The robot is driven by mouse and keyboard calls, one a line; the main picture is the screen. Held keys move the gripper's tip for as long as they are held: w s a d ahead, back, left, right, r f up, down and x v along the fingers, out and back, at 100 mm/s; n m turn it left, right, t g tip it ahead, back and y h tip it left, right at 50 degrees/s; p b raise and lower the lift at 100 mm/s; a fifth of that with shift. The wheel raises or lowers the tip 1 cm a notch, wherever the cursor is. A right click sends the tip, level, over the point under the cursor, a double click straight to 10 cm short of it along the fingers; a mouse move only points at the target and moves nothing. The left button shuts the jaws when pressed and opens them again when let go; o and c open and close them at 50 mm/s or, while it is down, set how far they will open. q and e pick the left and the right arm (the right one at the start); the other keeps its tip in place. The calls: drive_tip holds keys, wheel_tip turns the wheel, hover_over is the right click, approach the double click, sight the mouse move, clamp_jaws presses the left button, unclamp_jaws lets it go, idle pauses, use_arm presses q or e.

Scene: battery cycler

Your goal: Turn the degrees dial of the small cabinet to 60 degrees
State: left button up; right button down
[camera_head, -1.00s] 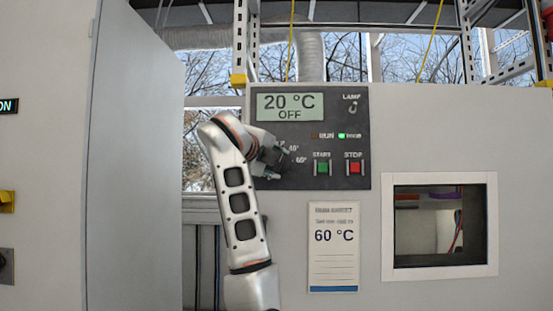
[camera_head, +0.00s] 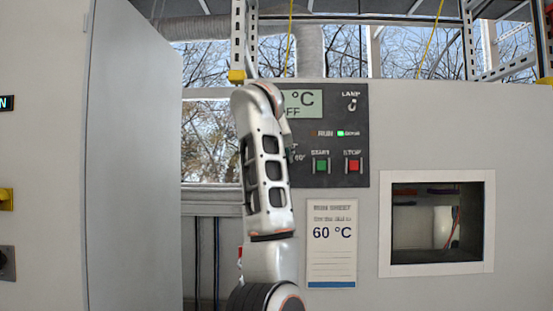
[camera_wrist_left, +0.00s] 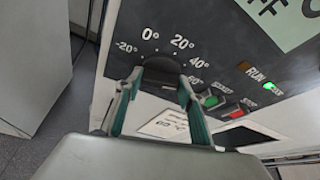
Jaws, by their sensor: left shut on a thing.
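The dark degrees dial (camera_wrist_left: 161,71) shows in the left wrist view, with marks from -20° to 60° printed around it. My left gripper (camera_wrist_left: 160,81) is shut on the dial, one finger on each side of it. I cannot make out the dial's pointer. In the head view my left arm hides the dial and most of the gripper. The cabinet's black control panel (camera_head: 345,108) carries the dial, and its display (camera_head: 303,103) is half covered, with "°C" and "FF" showing. My right gripper is not in view.
A green START button (camera_head: 320,166) and a red STOP button (camera_head: 353,166) sit right of the dial. A run sheet (camera_head: 332,270) below reads 60 °C. A window opening (camera_head: 437,222) is at lower right. A tall grey door (camera_head: 130,170) stands at left.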

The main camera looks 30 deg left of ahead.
use_arm(q)
drive_tip(key=shift+m+y, duration=0.3)
drive_tip(key=shift+m, duration=0.2)
drive_tip(key=shift+g, duration=0.3)
drive_tip(key=o, duration=0.9)
drive_tip(key=shift+o, duration=1.2)
drive_tip(key=shift+d, duration=0.1)
drive_tip(key=v, duration=1.2)
drive_tip(key=shift+w, duration=0.1)
